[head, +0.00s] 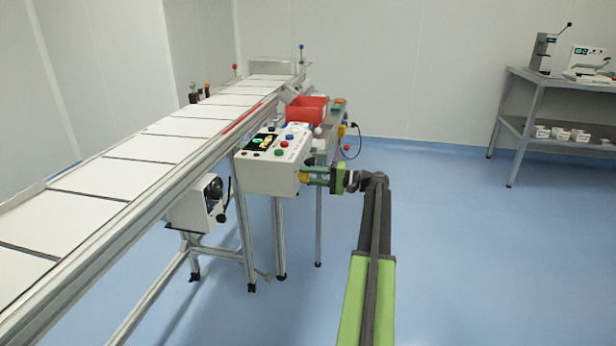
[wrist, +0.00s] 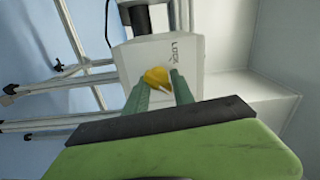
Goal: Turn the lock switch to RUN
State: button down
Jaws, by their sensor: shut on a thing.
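The lock switch is a yellow knob (wrist: 156,78) on the pale side face of the control box, next to the printed word LOCK in the wrist view. In the head view, yellow shows at the right end of the control box (head: 262,178). My gripper (wrist: 164,88) has its green fingers on both sides of the knob and is shut on it. My gripper also shows in the head view (head: 308,175), reaching the box from the right. No RUN label can be read.
A long conveyor with white panels (head: 165,148) runs along the left. A red bin (head: 306,109) stands on a table behind the control box. A grey shelf (head: 550,85) with instruments stands at the far right. The blue floor between is clear.

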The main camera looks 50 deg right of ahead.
jog(key=shift+s+f+m, duration=0.1)
jog(key=shift+f+m, duration=0.1)
jog(key=shift+m, duration=0.4)
jog(key=c, duration=1.1)
grip_release()
jog(key=shift+r, duration=0.1)
jog(key=v, duration=1.7)
jog(key=shift+s, duration=0.2)
